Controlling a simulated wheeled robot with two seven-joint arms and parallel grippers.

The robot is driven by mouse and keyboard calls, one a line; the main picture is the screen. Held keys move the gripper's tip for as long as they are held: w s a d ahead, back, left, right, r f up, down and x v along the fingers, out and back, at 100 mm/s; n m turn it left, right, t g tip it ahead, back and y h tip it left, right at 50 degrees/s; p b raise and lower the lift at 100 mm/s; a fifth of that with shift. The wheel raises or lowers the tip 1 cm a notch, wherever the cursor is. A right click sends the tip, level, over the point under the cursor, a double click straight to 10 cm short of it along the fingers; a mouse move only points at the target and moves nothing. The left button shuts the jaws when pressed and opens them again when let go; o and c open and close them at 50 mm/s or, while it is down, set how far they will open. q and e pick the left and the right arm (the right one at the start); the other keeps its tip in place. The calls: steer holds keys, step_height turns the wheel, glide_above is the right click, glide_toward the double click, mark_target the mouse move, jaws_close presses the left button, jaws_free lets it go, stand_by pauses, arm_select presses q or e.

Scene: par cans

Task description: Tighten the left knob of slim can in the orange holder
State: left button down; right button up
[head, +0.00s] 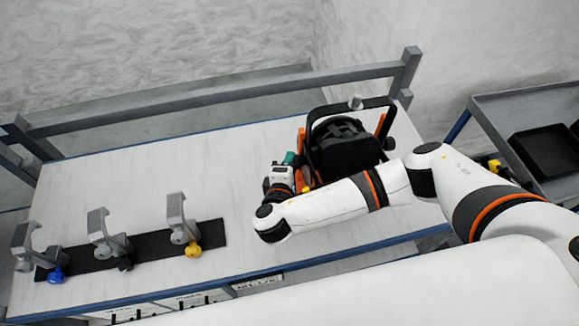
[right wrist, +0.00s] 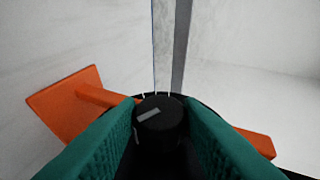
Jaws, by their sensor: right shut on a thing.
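The slim can (head: 342,150) is black, with a black bracket arching over it, and sits in the orange holder (head: 384,130) on the right part of the table. My right gripper (head: 292,159), with teal fingers, reaches the can's left side. In the right wrist view, the left knob (right wrist: 158,120) is round and black with a grey mark on its face. The teal fingers (right wrist: 160,135) are shut on it from both sides. Orange holder parts (right wrist: 66,104) show behind the fingers. The knob is hidden in the head view. My left gripper is not in view.
A dark strip (head: 82,262) at the table's left front carries three grey hook clamps with blue (head: 56,275), black (head: 125,263) and yellow (head: 193,249) knobs. A grey rail (head: 200,98) runs along the back. A grey cart (head: 500,108) stands right. The table's middle is clear.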

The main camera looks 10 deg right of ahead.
steer(key=shift+f+t+h+b, duration=0.2)
steer(key=shift+t+h+b, duration=0.15)
steer(key=shift+t, duration=0.25)
steer(key=shift+m, duration=0.3)
steer(key=o, duration=1)
steer(key=b+v, duration=0.1)
steer(key=v, duration=1.1)
steer(key=shift+d, duration=0.15)
steer(key=shift+s, duration=0.1)
